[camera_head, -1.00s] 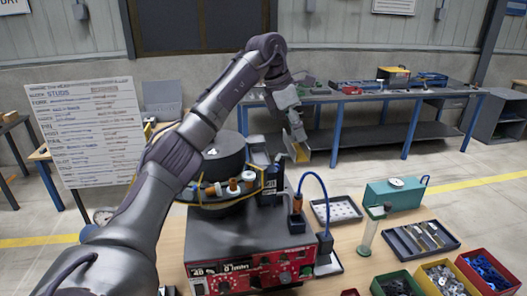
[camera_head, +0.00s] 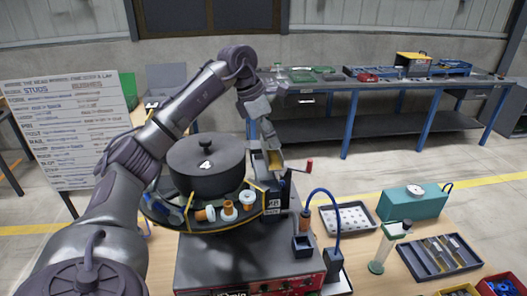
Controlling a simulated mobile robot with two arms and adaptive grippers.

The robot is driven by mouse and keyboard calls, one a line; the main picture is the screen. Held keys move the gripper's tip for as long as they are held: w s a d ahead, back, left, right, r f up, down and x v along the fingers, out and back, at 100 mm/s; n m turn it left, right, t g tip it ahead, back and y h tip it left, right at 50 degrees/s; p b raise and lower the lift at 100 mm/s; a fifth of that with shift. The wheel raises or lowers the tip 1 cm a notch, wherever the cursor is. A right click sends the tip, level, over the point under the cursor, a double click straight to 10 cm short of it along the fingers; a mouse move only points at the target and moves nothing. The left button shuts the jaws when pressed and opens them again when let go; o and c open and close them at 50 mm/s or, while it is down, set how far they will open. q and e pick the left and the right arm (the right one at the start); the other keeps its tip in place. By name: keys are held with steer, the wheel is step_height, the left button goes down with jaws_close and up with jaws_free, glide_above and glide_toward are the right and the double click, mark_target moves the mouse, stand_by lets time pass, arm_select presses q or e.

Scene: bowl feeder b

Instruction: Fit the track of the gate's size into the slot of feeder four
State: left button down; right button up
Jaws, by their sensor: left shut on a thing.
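The feeder (camera_head: 207,180) is a dark round bowl with a lid, a knob and a white "4" label, on a grey control base. My left gripper (camera_head: 270,141) comes over the bowl from the left and is shut on a tan, metallic track (camera_head: 275,161). The track hangs down at the right edge of the bowl, by the feeder's outlet side. I cannot tell whether it touches the slot, which is hidden behind the track and bracket. A red-knobbed lever (camera_head: 309,165) sticks out just right of the track. My right gripper is not in view.
A tray with slotted metal pieces (camera_head: 440,257) lies at the right, near a teal box gauge (camera_head: 414,202) and a green-based clear cylinder (camera_head: 387,248). A written board (camera_head: 68,130) is at left.

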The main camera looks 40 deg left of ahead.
mark_target(264, 154)
arm_select(q)
steer(key=shift+s+a+f, duration=0.6)
steer(key=shift+s+f, duration=0.1)
steer(key=shift+s, duration=0.05)
steer(key=shift+d+f, duration=0.1)
step_height(264, 154, down, 3)
steer(key=shift+f+p, duration=0.15)
steer(key=shift+p, duration=0.7)
steer(key=shift+f, duration=0.45)
steer(key=c, duration=0.9)
jaws_free()
steer(key=shift+o, duration=1.2)
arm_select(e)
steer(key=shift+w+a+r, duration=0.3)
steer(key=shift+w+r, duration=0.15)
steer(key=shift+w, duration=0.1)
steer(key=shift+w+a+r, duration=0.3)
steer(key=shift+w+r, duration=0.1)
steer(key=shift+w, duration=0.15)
